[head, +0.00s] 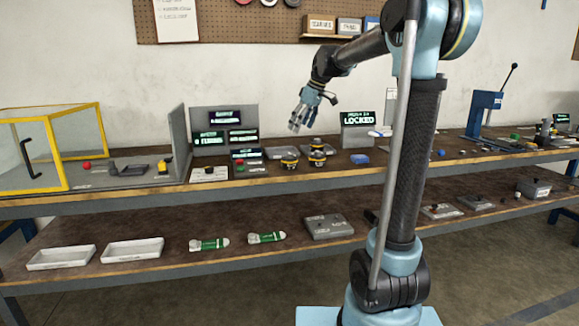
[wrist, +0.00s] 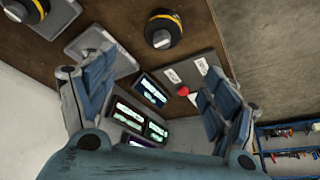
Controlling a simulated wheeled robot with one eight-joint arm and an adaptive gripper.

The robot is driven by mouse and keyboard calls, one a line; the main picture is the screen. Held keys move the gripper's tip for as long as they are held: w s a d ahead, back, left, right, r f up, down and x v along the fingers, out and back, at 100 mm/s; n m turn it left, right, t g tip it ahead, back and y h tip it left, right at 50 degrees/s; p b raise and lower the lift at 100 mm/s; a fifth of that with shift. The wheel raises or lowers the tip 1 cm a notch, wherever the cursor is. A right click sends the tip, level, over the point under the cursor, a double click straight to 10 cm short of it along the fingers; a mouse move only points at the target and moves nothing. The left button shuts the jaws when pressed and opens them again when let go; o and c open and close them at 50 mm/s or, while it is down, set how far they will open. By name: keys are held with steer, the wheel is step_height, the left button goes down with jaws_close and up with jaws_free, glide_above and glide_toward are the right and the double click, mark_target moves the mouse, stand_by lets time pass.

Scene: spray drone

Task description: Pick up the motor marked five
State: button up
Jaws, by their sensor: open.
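Several dark round motors with yellow bands stand on the upper bench shelf in the head view. One motor (head: 290,163) is at the left; another motor (head: 317,160) is to its right, with one more close behind it. The wrist view shows a motor (wrist: 162,28) on the brown bench top and part of another motor (wrist: 25,10) at the upper left corner. I cannot read a number on any of them. My gripper (head: 299,120) is open and empty, above the bench and the motors. Its fingers (wrist: 158,92) are spread wide in the wrist view.
Lit display panels (head: 224,137) and a control box with a red button (head: 239,161) stand left of the motors. A "LOCKED" display (head: 359,118) is behind, to the right. A yellow-framed clear enclosure (head: 62,150) is at far left. The lower shelf holds white trays (head: 132,250) and green-labelled parts (head: 209,244).

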glide_above(290, 155)
steer(key=d, duration=0.2)
steer(key=f, duration=0.5)
steer(key=w+f, duration=0.1)
steer(key=f, duration=0.2)
steer(key=shift+a, duration=0.25)
steer(key=shift+s+x, duration=0.2)
steer(key=shift+x, duration=2.75)
steer(key=shift+d, duration=0.1)
steer(key=c, duration=1.5)
